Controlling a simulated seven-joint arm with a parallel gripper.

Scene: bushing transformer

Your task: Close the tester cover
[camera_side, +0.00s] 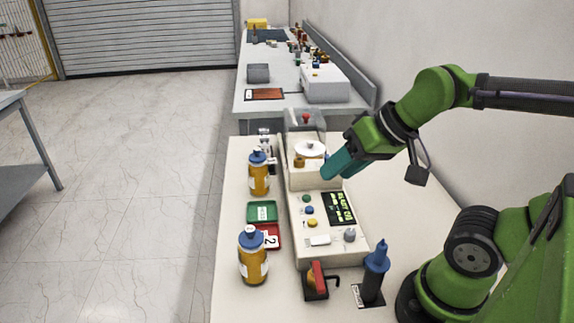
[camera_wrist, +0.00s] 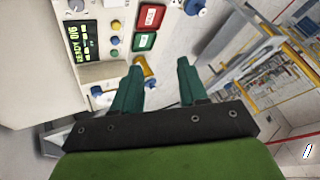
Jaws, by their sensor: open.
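The tester (camera_side: 325,248) is a long white box on the near bench. It has a lit display (camera_side: 340,208) and coloured buttons; the display also shows in the wrist view (camera_wrist: 82,42). At its far end a raised section carries a white round part. The tester cover (camera_side: 303,122) appears as a greyish, see-through panel standing up behind that section, so it looks open. My gripper (camera_side: 334,168) is above the right side of the raised section, tilted down to the left. In the wrist view its teal fingers (camera_wrist: 159,68) are apart with nothing gripped. Contact with the cover is not visible.
Two amber bottles with blue caps (camera_side: 259,178) (camera_side: 252,262) stand left of the tester, with a green tray (camera_side: 262,212) and a red tray (camera_side: 271,238) between them. A red-handled part (camera_side: 317,280) and a blue-topped tool (camera_side: 375,275) stand in front. A second bench lies behind.

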